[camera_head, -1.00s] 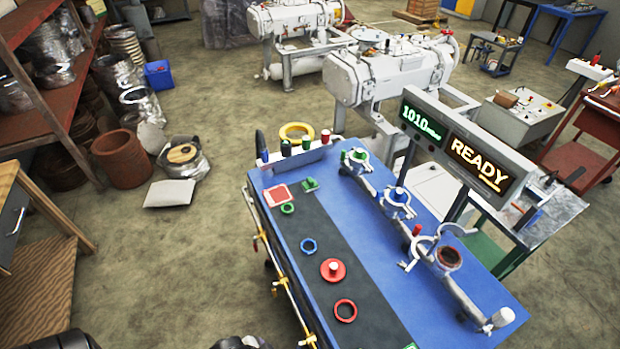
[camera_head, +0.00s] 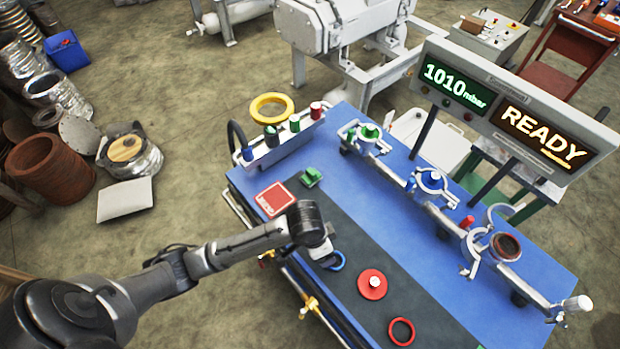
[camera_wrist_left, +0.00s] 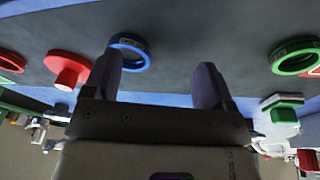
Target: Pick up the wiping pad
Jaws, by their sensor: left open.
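In the left wrist view a green block with a pale layer (camera_wrist_left: 284,104) shows at the right. My left gripper (camera_head: 322,252) is over the dark strip near the blue ring (camera_head: 334,262), apart from the green block. In the left wrist view the jaws (camera_wrist_left: 155,80) are open and empty, with the blue ring (camera_wrist_left: 128,52) beyond them. My right gripper is not in view.
A red-and-white square (camera_head: 274,198), a red knobbed disc (camera_head: 372,284) and a red ring (camera_head: 401,331) lie on the table. A rack with coloured caps (camera_head: 283,140) stands at its far edge. Pipe fittings with clamps (camera_head: 432,181) run along the right, below a display (camera_head: 505,105).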

